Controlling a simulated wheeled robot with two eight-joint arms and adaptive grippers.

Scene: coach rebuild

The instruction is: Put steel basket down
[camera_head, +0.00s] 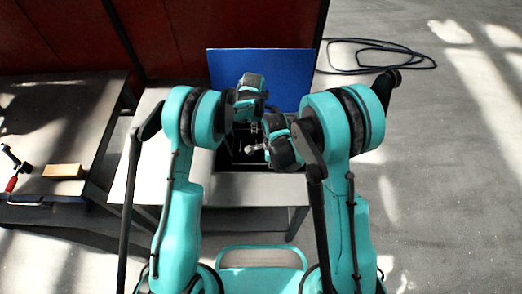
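My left gripper (254,124) is the higher one, over a dark open tub (228,186) set in a pale bench. My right gripper (258,149) is lower and points left over the same tub. Both grippers are close together, and the wrists cover much of the tub. Small bright metal parts show between the grippers, but I cannot tell whether they are fingertips or part of the steel basket. I cannot make out the basket clearly. Whether either gripper is open or shut is too small and hidden to tell.
A blue upright panel (288,72) stands behind the tub. The pale bench top (146,185) is bare on the left. A left-hand table (62,110) holds a tan block (63,171) and a red-handled tool (12,183). A black cable (385,70) lies on the floor at right.

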